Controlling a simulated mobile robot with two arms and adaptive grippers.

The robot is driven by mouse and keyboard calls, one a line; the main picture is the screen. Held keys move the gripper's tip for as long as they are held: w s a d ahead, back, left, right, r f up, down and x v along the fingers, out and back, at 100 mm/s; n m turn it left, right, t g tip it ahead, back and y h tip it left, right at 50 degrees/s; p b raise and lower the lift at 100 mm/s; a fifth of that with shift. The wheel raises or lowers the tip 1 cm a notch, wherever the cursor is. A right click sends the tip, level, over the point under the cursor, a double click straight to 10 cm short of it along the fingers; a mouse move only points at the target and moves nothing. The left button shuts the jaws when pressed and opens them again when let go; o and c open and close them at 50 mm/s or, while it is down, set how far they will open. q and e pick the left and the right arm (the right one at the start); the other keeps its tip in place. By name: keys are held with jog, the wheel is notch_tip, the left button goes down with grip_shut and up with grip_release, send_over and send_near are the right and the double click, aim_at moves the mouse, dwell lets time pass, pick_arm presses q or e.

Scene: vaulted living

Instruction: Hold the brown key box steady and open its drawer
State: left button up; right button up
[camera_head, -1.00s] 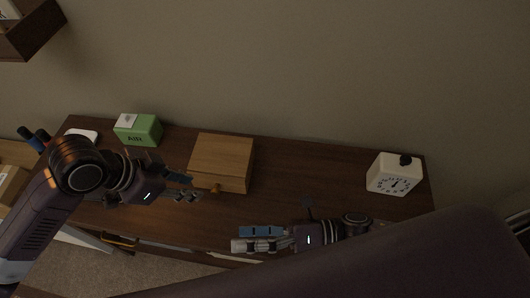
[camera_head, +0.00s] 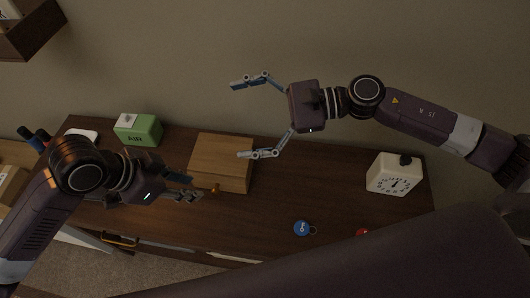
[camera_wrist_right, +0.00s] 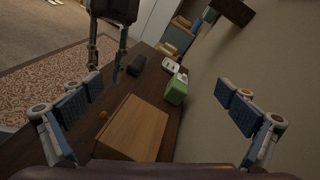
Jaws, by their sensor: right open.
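The brown key box (camera_head: 232,158) stands on the dark wooden table; it also shows between my right fingers in the right wrist view (camera_wrist_right: 136,130). Its drawer looks shut, with a small orange-brown knob (camera_head: 214,188) on the front; the knob shows in the right wrist view (camera_wrist_right: 102,115). My left gripper (camera_head: 197,187) is just left of the knob, its fingers parted and empty; the right wrist view shows it (camera_wrist_right: 105,74) short of the knob. My right gripper (camera_head: 240,120) is wide open and empty above the box, its fingers spread over the box's width.
A green box (camera_head: 148,131) with a white top patch stands left of the key box. A white clock (camera_head: 394,176) stands at the right end. A blue round tag (camera_head: 302,228) and a partly hidden red item (camera_head: 361,232) lie at the front right of the table (camera_head: 270,213).

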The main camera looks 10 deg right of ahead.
aim_at(226, 159)
jog(key=d+f+m+t+h, duration=0.1)
jog(key=d+f+m, duration=0.2)
jog(key=f, duration=0.5)
jog(key=d+f+m+t+h, duration=0.1)
jog(key=d+f+m, duration=0.1)
jog(key=f+m, duration=0.35)
jog(key=shift+n, duration=0.85)
jog(key=x, duration=0.4)
jog(key=f+x, duration=0.1)
jog(key=x, duration=0.3)
jog(key=f+x, duration=0.1)
jog(key=x, duration=0.2)
jog(key=shift+s+f, duration=0.15)
jog(key=shift+f, duration=0.05)
jog(key=c, duration=1)
